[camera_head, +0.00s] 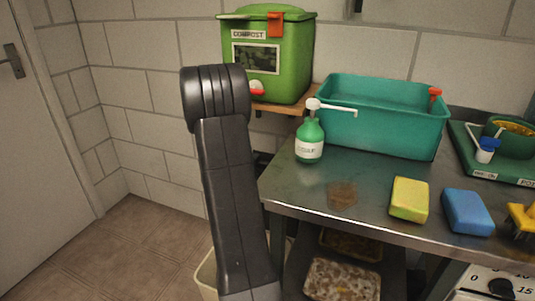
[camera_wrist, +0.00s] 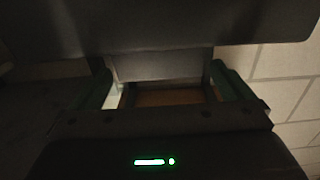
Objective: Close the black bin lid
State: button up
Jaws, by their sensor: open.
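No black bin or lid can be made out for certain in the head view. There my black arm stands upright in front of the table's left end and hides what is behind it. In the wrist view my gripper (camera_wrist: 166,88) is open, its two greenish fingers apart, with nothing clearly held between them. A large dark panel (camera_wrist: 150,25) fills the top of the wrist view close beyond the fingers. I cannot tell whether it is the lid. The picture there is very dark, and contact cannot be judged.
A metal table (camera_head: 365,200) holds a teal tub (camera_head: 385,130), green pump bottle (camera_head: 309,145), yellow sponge (camera_head: 409,200) and blue sponge (camera_head: 467,211). A green compost bin (camera_head: 270,85) stands on a wooden shelf behind. A cream container (camera_head: 206,273) is low behind my arm. Floor at left is clear.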

jog(key=shift+x, duration=1.7)
jog(key=c, duration=1.3)
jog(key=shift+s+a, duration=0.1)
